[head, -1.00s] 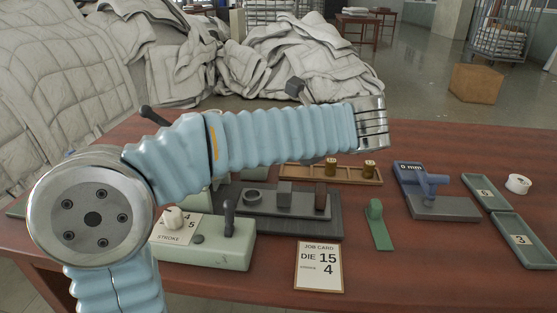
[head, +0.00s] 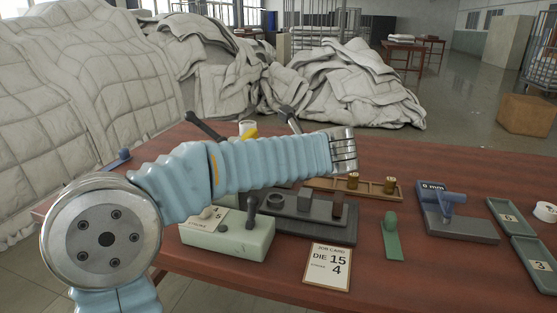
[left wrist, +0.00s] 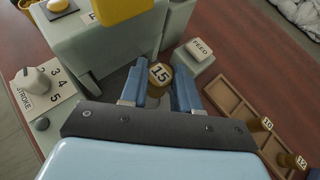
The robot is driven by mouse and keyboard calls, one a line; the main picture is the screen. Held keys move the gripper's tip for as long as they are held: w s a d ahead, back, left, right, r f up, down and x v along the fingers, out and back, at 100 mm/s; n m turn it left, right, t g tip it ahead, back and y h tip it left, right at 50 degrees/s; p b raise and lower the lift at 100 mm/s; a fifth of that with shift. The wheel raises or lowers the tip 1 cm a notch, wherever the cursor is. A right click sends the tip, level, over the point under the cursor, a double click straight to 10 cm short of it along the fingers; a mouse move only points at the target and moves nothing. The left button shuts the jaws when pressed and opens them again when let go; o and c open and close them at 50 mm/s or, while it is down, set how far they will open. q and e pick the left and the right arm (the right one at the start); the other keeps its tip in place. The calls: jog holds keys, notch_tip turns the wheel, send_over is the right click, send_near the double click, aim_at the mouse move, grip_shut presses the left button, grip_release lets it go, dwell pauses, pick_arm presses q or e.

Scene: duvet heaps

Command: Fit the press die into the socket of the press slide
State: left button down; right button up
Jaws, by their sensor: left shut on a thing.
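The press die (left wrist: 161,74), a brass-coloured piece marked 15, is between the blue fingers of my left gripper (left wrist: 158,92), which is shut on it. It is close to the front of the grey-green press body (left wrist: 110,45) with its yellow top part. I cannot tell from this angle whether the die touches the slide; the socket is hidden. In the head view my blue-sleeved left arm hides most of the press and the gripper; the press base (head: 225,243) shows below it. The job card (head: 328,267) reads DIE 15, stroke 4. My right gripper is not in view.
A wooden rack (left wrist: 232,112) holds brass dies marked 10 (left wrist: 266,124) and 12 (left wrist: 299,161). A FEED block (left wrist: 200,50) and a STROKE dial (left wrist: 34,80) flank the press. A blue gauge (head: 457,215), a green-handled tool (head: 391,238) and green trays (head: 530,250) lie to the right.

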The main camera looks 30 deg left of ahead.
pick_arm(q)
jog(key=shift+f+b, duration=1.15)
jog(key=shift+f, duration=1.1)
jog(key=shift+r, duration=0.1)
jog(key=shift+p, duration=0.35)
jog(key=shift+p, duration=0.3)
